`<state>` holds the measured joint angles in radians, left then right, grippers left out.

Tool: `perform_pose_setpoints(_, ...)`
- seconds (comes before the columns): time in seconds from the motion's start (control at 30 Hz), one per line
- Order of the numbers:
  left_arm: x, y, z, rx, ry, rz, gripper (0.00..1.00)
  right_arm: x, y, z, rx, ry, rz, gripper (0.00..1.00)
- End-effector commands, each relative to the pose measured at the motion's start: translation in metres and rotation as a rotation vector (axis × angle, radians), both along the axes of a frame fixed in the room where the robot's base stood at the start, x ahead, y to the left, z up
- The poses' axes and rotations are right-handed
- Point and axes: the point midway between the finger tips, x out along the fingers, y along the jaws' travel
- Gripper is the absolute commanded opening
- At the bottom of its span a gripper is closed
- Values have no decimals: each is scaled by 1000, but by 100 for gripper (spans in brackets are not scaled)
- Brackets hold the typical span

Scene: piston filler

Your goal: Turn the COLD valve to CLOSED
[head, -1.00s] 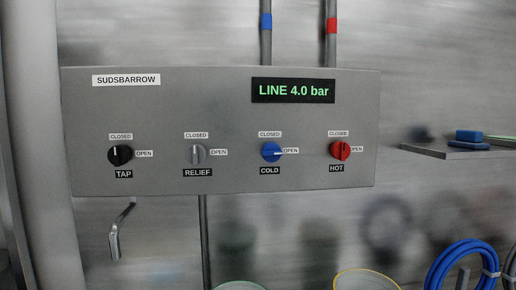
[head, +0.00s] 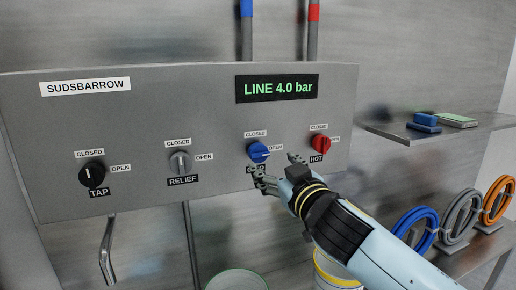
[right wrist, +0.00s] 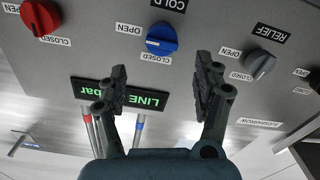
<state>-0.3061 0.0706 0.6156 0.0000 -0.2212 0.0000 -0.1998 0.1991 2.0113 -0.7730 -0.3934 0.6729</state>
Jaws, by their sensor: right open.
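The blue COLD valve knob (head: 258,152) is on the grey panel (head: 215,185), its white mark pointing right at the OPEN label (head: 276,147). Its CLOSED label (head: 256,134) is above it. My right gripper (head: 276,168) is open and empty, just in front of and below the knob, partly covering the COLD label. In the right wrist view, which is upside down, the knob (right wrist: 161,38) lies beyond and between the two open fingertips (right wrist: 160,68), apart from them. My left gripper is not in view.
The red HOT knob (head: 320,143) is close on the right of my gripper. The grey RELIEF knob (head: 180,163) and black TAP knob (head: 92,174) are to the left, marks upward. The display (head: 277,88) reads LINE 4.0 bar. A shelf (head: 390,132) and hose coils (head: 416,228) are at right.

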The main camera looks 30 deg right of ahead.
Motion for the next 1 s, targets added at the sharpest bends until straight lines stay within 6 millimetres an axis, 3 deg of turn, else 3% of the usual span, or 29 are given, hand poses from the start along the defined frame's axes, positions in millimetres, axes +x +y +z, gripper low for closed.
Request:
perform_pose_setpoints(0.2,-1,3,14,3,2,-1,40,45,-11,3,0,-1,-2,68)
perform_pose_setpoints(0.4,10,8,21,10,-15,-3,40,74,-18,2,1,0,-1,68)
perform_pose_setpoints(0.83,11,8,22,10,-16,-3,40,84,-20,0,1,1,0,66)
perform_pose_setpoints(1.0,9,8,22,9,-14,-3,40,84,-20,0,1,1,0,44)
